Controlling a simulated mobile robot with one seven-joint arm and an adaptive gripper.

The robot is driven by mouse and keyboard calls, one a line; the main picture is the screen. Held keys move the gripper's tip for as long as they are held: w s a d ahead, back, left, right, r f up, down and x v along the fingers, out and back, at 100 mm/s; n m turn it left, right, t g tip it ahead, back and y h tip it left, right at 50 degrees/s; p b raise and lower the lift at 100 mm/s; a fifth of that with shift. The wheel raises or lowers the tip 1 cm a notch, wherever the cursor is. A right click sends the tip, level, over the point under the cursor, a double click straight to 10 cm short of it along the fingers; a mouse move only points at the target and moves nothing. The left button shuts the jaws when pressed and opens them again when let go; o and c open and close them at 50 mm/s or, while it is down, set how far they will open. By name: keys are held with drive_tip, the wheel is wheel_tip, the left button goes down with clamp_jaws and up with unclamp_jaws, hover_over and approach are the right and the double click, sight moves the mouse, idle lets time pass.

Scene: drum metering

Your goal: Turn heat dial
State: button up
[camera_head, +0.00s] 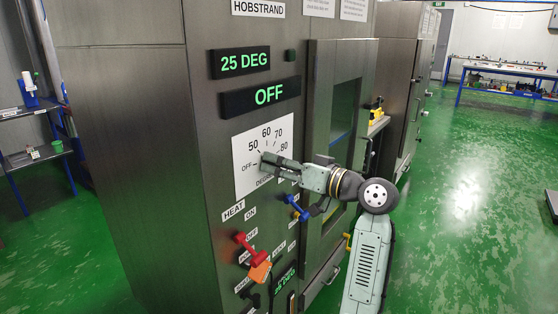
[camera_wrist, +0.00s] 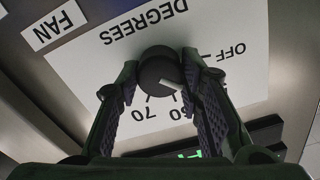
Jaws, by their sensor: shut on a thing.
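The heat dial is a dark round knob (camera_wrist: 160,70) on a white scale plate (camera_head: 243,150) marked OFF, 50, 60, 70, 80 and DEGREES. My gripper (camera_head: 266,160) reaches it from the right in the head view and largely hides the knob there. In the wrist view my gripper (camera_wrist: 158,74) has one finger on each side of the knob, shut on it. The knob's white pointer line slants toward the lower right in this upside-down view, toward the 50 to 60 side. The right finger hides the 50.
Above the scale, displays read 25 DEG (camera_head: 244,62) and OFF (camera_head: 261,96). A cabinet door with a window (camera_head: 340,130) stands to the right.

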drive_tip(key=shift+m, duration=0.3)
drive_tip(key=o, duration=1.2)
drive_tip(key=shift+c, duration=0.2)
drive_tip(key=shift+d, duration=0.1)
drive_tip(key=v, duration=1.2)
